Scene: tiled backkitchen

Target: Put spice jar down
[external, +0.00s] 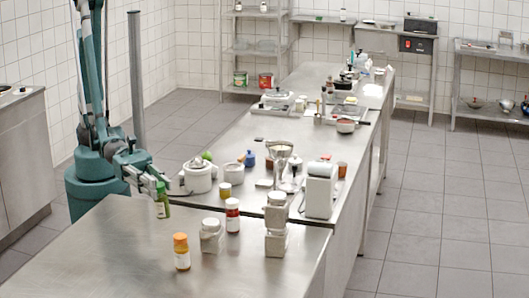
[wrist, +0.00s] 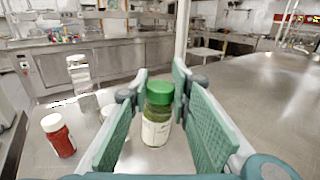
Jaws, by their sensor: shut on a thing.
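The spice jar with a green lid and green contents (external: 162,203) is at my gripper (external: 158,183), over the left part of the front steel table (external: 130,255). In the wrist view the jar (wrist: 158,118) stands upright between the two green finger pads of my gripper (wrist: 160,110), which is shut on it. Its pale label faces the camera. The jar's base is close to the tabletop; I cannot tell whether it touches.
On the front table stand an orange-lidded jar (external: 181,254), a white-lidded red jar (external: 232,217) and white-topped square containers (external: 211,238) (external: 276,240). White pots (external: 198,178) and a white appliance (external: 320,190) stand behind. The table's front left is clear.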

